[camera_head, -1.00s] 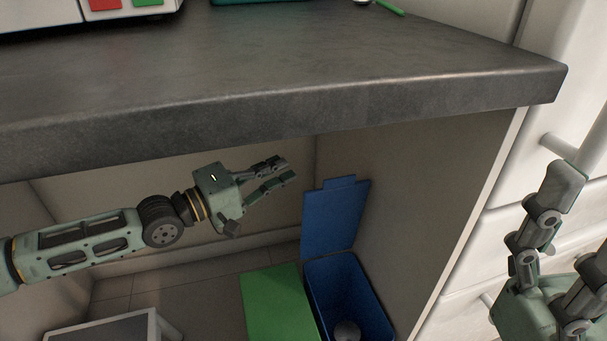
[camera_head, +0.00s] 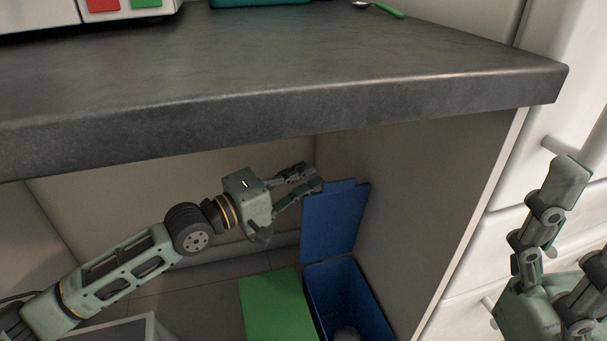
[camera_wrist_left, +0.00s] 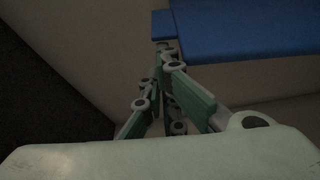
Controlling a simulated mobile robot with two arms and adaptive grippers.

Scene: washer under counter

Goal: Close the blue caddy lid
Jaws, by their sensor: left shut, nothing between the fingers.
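The blue caddy (camera_head: 375,305) stands under the counter, its opening uncovered. Its blue lid (camera_head: 333,222) stands upright at the back of the rim, close to the side panel. My left gripper (camera_head: 312,180) is shut and empty, with its fingertips at the lid's upper left corner, near the tab. In the left wrist view the fingertips (camera_wrist_left: 166,48) overlap the lower end of the tab, beside the blue lid (camera_wrist_left: 250,30). I cannot tell whether they touch it. My right gripper (camera_head: 575,235) is open and empty at the right, outside the cupboard space.
A green-lidded caddy (camera_head: 275,303) stands left of the blue one. The thick dark counter (camera_head: 300,90) overhangs my left arm. The side panel (camera_head: 430,200) is close on the right of the caddy. White drawers with handles stand further right.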

